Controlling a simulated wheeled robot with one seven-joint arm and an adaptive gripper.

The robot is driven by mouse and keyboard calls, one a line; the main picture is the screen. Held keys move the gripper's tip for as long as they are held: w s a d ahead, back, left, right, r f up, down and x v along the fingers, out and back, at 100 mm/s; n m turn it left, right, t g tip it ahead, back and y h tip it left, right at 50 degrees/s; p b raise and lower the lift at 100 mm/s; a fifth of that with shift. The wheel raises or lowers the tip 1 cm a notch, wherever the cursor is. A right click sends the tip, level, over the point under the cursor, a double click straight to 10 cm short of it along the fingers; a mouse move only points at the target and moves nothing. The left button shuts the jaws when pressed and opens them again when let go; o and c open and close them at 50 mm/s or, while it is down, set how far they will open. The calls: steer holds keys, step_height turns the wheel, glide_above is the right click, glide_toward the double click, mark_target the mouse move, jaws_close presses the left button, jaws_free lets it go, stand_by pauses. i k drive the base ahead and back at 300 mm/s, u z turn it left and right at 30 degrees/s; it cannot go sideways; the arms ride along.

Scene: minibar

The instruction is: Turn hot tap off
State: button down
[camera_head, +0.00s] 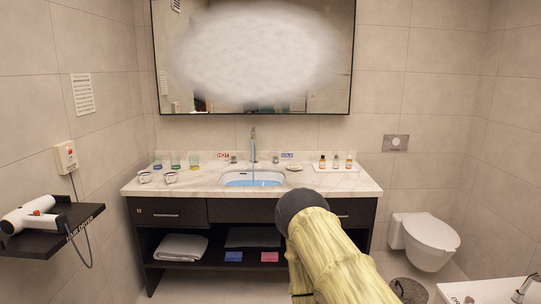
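The hot tap handle (233,159) stands on the counter left of the spout, beside a red label (223,155). The spout (253,146) is in the middle, and blue water (254,177) falls from it into the white sink (229,179). The cold tap handle (275,159) is right of the spout, beside a blue label (287,155). My arm, in a yellow cover with a dark rounded end, rises from the lower right in front of the vanity. My gripper's fingers do not show.
Cups stand at the left of the marble counter (208,182), small bottles (336,161) on its right. A partly fogged mirror (330,85) hangs above. A toilet (431,233) is at right, a hairdryer (32,214) on a left wall shelf.

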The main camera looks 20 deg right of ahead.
mark_target(233, 159)
steer(key=z, duration=0.6)
steer(key=i, duration=1.7)
steer(key=u, duration=0.7)
